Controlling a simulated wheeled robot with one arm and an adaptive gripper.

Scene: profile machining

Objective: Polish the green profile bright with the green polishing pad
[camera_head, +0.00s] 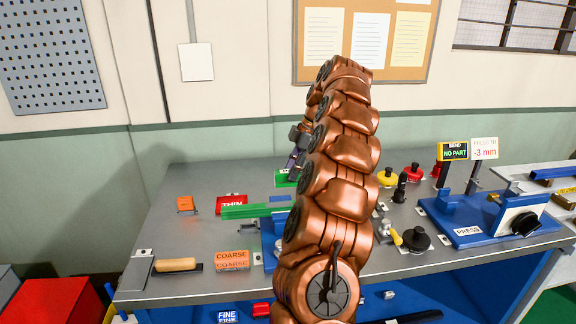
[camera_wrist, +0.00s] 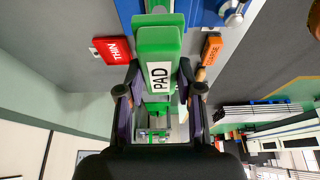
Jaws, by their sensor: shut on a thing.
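The green polishing pad (camera_wrist: 158,40), a block with a white "PAD" label, is between the two dark fingers of my gripper (camera_wrist: 160,98), which is shut on it. In the head view the pad (camera_head: 284,181) shows just left of my arm, below my gripper (camera_head: 297,152). The green profile (camera_head: 245,211) lies lengthwise left of my arm, at the blue vise (camera_head: 268,240). My arm hides its right end. In the head view the pad appears behind and above the profile, apart from it. In the wrist view the pad covers much of what lies beneath.
A red "THIN" block (camera_head: 231,202), an orange block (camera_head: 186,204), an orange "COARSE" block (camera_head: 232,260) and a wooden-handled tool (camera_head: 176,265) lie on the left bench. A blue press (camera_head: 467,228), red and yellow knobs and a black knob (camera_head: 415,238) stand to the right.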

